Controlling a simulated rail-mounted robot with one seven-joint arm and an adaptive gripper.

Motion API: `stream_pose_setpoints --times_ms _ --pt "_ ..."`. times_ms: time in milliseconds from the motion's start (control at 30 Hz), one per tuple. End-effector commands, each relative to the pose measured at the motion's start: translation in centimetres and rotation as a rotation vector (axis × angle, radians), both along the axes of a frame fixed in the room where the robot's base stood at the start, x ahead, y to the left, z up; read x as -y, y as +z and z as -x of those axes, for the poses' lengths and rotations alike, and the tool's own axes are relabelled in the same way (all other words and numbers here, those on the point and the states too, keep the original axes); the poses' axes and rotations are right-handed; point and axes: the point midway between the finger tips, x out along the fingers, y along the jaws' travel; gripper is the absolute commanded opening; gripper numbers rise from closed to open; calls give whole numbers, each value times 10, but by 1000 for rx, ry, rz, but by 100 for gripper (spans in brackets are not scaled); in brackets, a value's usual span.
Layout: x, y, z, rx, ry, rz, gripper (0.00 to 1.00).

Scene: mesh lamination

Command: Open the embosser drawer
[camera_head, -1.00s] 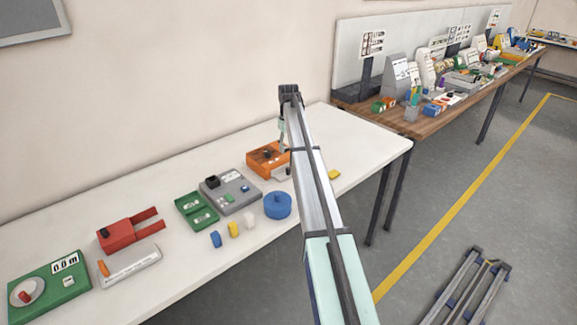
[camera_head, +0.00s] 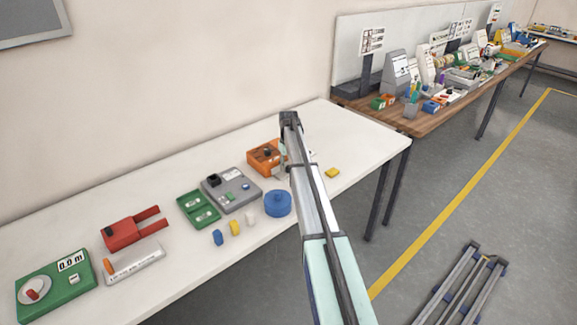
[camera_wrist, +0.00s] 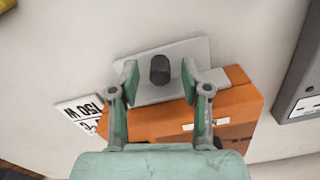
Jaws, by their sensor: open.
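The embosser is an orange box (camera_head: 263,157) near the back right of the white table, partly hidden behind my arm. In the wrist view its orange body (camera_wrist: 160,125) shows with a flat grey plate (camera_wrist: 190,52) sticking out from it. A dark round knob (camera_wrist: 160,68) stands on that plate, which seems to be the drawer. My gripper (camera_wrist: 160,80) is open, with one finger on each side of the knob and visible gaps between. I cannot tell how far the fingertips are from the plate. In the head view my gripper is mostly hidden behind the arm.
In the wrist view a dark grey device (camera_wrist: 303,90) stands at the right edge.

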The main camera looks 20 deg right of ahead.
Motion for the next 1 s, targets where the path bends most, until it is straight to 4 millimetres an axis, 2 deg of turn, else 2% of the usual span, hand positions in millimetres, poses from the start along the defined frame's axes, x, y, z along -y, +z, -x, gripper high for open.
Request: stream_pose_setpoints --times_ms 33,133,167,367,467,567,800,900,1000 --pt "0 0 0 0 0 0 40" --pt "0 0 0 0 0 0 5" --pt "0 0 0 0 0 0 0" --pt "0 0 1 -1 0 0 0" --pt "2 -1 10 -1 -1 0 0" --pt "6 -2 28 -1 -2 0 0" --pt "23 -2 86 -2 -4 -1 0" --pt "27 -1 98 -1 -2 -1 0" --pt "29 -1 99 -1 0 -1 0"
